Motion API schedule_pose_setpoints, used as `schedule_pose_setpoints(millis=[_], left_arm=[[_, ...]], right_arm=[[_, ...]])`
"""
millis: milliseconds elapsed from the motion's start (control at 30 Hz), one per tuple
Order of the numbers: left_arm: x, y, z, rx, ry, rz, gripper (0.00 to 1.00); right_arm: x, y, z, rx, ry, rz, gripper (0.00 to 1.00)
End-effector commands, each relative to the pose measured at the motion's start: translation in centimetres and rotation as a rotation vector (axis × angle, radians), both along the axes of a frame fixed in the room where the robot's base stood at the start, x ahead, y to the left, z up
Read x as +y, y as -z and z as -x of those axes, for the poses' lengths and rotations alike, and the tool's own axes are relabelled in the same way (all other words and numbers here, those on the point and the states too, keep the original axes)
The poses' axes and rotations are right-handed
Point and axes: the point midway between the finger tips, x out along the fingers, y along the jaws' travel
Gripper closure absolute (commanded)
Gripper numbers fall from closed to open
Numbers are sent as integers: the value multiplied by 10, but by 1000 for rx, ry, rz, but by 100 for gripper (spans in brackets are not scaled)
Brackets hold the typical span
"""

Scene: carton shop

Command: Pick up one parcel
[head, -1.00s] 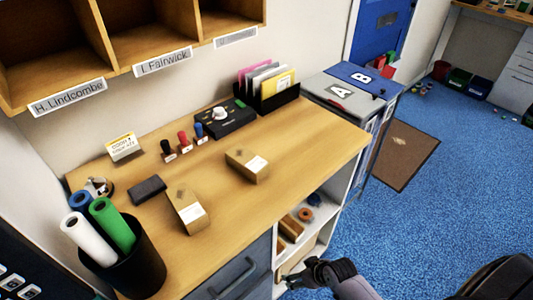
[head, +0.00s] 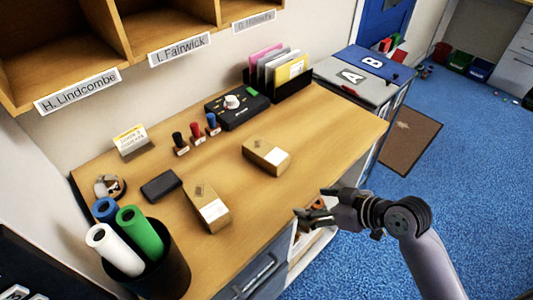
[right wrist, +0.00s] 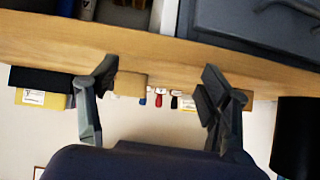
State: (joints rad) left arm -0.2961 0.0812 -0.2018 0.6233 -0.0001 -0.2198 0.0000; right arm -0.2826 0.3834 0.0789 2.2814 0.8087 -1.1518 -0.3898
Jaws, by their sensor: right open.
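Two small brown parcels with white labels lie on the wooden counter (head: 330,130). One parcel (head: 267,156) lies near the middle, the other parcel (head: 206,207) nearer the left front. My right gripper (head: 304,216) is open and empty at the counter's front edge, in front of and right of the middle parcel, touching neither. In the right wrist view, its open fingers (right wrist: 159,72) face the counter edge. One parcel (right wrist: 131,85) shows beside the left finger, and another (right wrist: 247,100) is partly hidden behind the right finger. My left gripper is not in view.
A black bin of rolls (head: 160,275) stands at the front left. Behind the parcels are several stamps (head: 196,135), a black device (head: 236,107), and a file holder (head: 292,88). A dark block (head: 161,186) lies left. The counter's right part is clear.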

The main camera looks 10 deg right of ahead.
Motion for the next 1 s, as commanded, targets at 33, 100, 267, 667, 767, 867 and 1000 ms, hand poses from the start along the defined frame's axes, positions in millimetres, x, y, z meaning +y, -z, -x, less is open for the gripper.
schedule_pose_setpoints(millis=[33, 100, 267, 667, 767, 867, 1000], left_arm=[[0, 0, 1, 1, 0, 0, 60], [0, 0, 2, 2, 0, 0, 60], [-1, 0, 5, 5, -2, 1, 60], [0, -11, 6, 8, -3, 1, 60], [0, -18, 6, 8, -3, 1, 60], [0, -23, 6, 9, -3, 0, 60], [0, -29, 6, 9, -3, 0, 60]], right_arm=[[-3, -8, -8, -28, -8, -12, 28], [-5, -20, -17, -68, -20, -31, 28], [-12, -49, -38, -161, -44, -79, 28], [-1, -71, -78, -252, -58, -136, 28], [13, -64, -94, -253, -58, -136, 28], [26, -55, -110, -251, -57, -136, 28], [41, -43, -129, -250, -58, -133, 28]])
